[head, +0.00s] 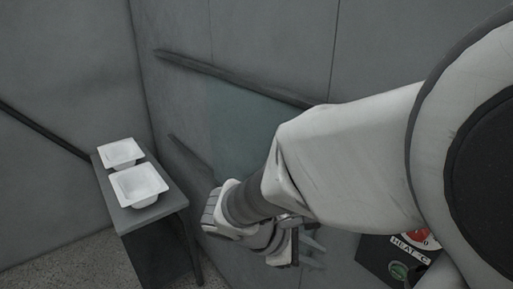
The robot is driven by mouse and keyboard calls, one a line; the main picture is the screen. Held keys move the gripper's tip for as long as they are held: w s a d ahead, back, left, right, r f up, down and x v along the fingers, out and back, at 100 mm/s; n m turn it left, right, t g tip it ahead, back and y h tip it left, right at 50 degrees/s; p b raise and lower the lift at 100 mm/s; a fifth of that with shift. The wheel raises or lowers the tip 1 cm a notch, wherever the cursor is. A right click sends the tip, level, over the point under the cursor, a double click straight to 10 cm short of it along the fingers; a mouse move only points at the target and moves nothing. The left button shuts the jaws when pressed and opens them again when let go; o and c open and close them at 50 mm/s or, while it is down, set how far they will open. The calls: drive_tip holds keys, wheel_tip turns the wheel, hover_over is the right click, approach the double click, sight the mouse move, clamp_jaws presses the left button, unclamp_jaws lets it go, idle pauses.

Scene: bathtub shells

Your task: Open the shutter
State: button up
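A greenish-grey panel (238,122), likely the shutter, lies in the wall between two dark sloping rails. The upper rail (225,76) is long, and the lower rail (187,153) is partly covered by my arm. My arm reaches across from the right and hides the panel's lower right part. My gripper (312,248) is low in the middle, beneath the forearm and in front of the wall. Its fingers are small, dark and partly hidden, so their opening and any contact with the panel cannot be made out.
A grey table (165,209) in the left corner bears two white tub shells, a nearer one (139,185) and a farther one (120,152). A dark control panel (376,256) with a red dial and green button is at lower right. Floor shows at lower left.

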drive_tip(key=w+a+n+t+h+b, duration=0.1)
drive_tip(key=w+a+n+t+h, duration=0.1)
drive_tip(key=w+a+n+t, duration=0.35)
drive_tip(key=w+a+n+t+h+b, duration=0.1)
drive_tip(key=w+a+n+t+h, duration=0.1)
drive_tip(key=a+n+t, duration=0.5)
drive_tip(key=shift+g, duration=0.75)
drive_tip(key=x, duration=1.1)
drive_tip(key=f+x, duration=0.1)
drive_tip(key=x, duration=0.5)
drive_tip(key=shift+w+a+b, duration=0.25)
drive_tip(key=shift+w+b, duration=0.1)
drive_tip(key=shift+b, duration=0.05)
clamp_jaws()
